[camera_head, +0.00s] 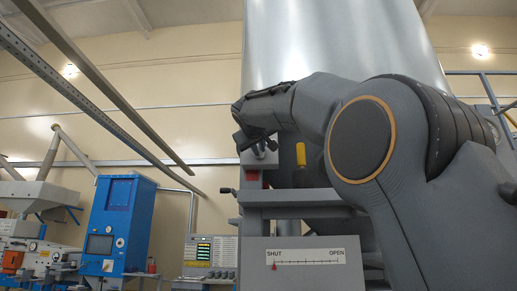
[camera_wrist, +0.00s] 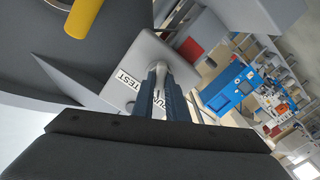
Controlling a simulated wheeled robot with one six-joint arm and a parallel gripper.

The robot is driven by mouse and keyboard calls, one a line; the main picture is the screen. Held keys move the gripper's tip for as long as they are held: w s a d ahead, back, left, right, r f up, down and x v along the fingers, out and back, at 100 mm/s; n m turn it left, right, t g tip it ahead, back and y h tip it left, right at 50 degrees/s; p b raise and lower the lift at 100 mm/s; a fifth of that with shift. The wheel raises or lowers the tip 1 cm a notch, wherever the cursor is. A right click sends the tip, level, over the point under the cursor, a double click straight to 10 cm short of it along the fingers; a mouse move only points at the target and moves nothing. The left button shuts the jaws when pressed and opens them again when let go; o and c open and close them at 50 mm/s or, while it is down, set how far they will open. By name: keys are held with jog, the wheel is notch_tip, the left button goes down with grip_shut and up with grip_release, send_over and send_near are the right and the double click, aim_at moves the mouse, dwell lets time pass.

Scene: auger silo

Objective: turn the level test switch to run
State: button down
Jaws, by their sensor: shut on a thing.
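My gripper (camera_wrist: 161,72) is shut on the level test switch, with its two fingers side by side at the switch lever. In the head view my gripper (camera_head: 256,143) reaches down to the small grey switch box (camera_head: 258,159) in front of the silo.
A yellow handle (camera_head: 300,154) is close right of the switch; it also shows in the wrist view (camera_wrist: 84,14). A red part (camera_head: 252,179) sits below. A SHUT–OPEN scale panel (camera_head: 305,277) is lower. The silo (camera_head: 340,45) stands behind. A blue cabinet (camera_head: 118,222) is at left.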

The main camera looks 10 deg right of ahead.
jog(key=shift+f, duration=0.1)
dwell(0.3)
jog(key=c, duration=1.8)
grip_release()
jog(key=shift+o, duration=0.2)
jog(key=b+v, duration=0.3)
jog(key=v, duration=0.4)
jog(key=shift+s+b, duration=0.35)
jog(key=shift+s, duration=0.05)
